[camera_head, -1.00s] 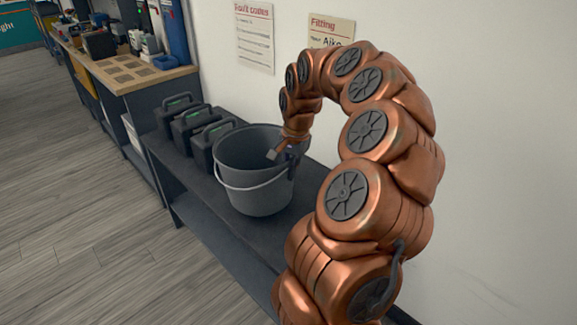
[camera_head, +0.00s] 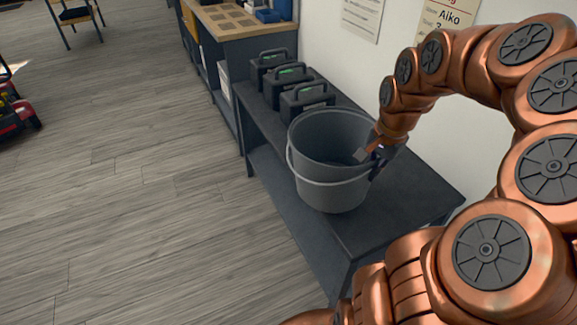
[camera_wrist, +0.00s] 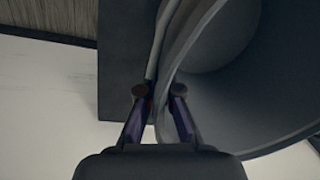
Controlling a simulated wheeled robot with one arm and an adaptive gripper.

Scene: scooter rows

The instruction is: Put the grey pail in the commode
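The grey pail (camera_head: 331,165) is upright at the front edge of a dark bench, its wire handle hanging down the near side. I cannot tell if its base touches the bench top. My gripper (camera_head: 372,158) is at the pail's right rim. In the wrist view my gripper (camera_wrist: 158,93) has one finger inside and one outside the wall of the pail (camera_wrist: 235,100), and is closed on it. No commode can be made out in these views.
The dark bench (camera_head: 410,196) runs along the wall. A wood-topped workbench (camera_head: 235,22) is farther back. A red machine (camera_head: 14,112) is at far left. The floor (camera_head: 140,180) between is clear.

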